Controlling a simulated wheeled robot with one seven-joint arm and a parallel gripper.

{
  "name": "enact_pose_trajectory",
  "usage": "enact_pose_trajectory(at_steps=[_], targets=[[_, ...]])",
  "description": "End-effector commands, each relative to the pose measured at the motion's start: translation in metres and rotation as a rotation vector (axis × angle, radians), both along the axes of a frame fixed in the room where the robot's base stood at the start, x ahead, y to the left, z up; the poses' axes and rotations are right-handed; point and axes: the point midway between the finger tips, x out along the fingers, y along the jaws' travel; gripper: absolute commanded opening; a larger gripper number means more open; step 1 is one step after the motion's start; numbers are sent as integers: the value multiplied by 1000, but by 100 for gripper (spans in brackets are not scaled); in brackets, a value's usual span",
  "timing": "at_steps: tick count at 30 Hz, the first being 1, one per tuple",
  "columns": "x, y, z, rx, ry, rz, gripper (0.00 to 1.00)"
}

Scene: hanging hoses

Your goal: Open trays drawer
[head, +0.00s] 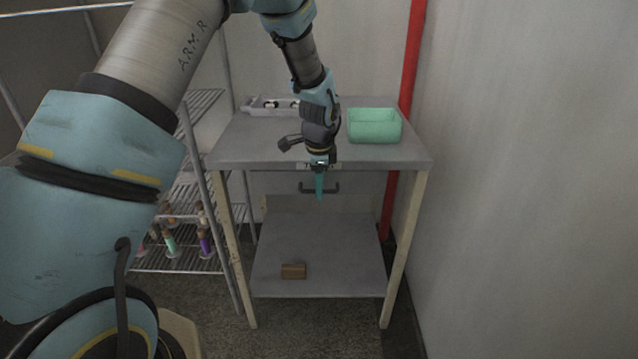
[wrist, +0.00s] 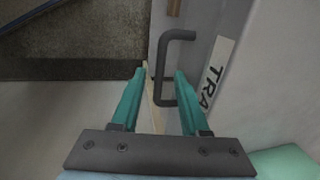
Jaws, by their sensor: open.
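The trays drawer (head: 275,184) is under the grey table top, and its front looks closed. Its dark bar handle (head: 333,188) is partly hidden by my gripper (head: 319,186) in the head view.
A green bin (head: 374,126) and a grey tray (head: 262,107) stand on the table (head: 235,150). A brown block (head: 293,271) lies on the lower shelf (head: 340,255). A wire rack (head: 180,260) with bottles is at left. A red pipe (head: 412,50) and wall are close at right.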

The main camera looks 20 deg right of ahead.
Motion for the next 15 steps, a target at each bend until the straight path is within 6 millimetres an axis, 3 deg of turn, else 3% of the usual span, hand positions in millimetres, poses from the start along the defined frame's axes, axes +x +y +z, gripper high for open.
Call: enact_pose_trajectory(at_steps=[4,15], targets=[[0,0,0,0,0,0,44],[0,0,1,0,0,0,2]])
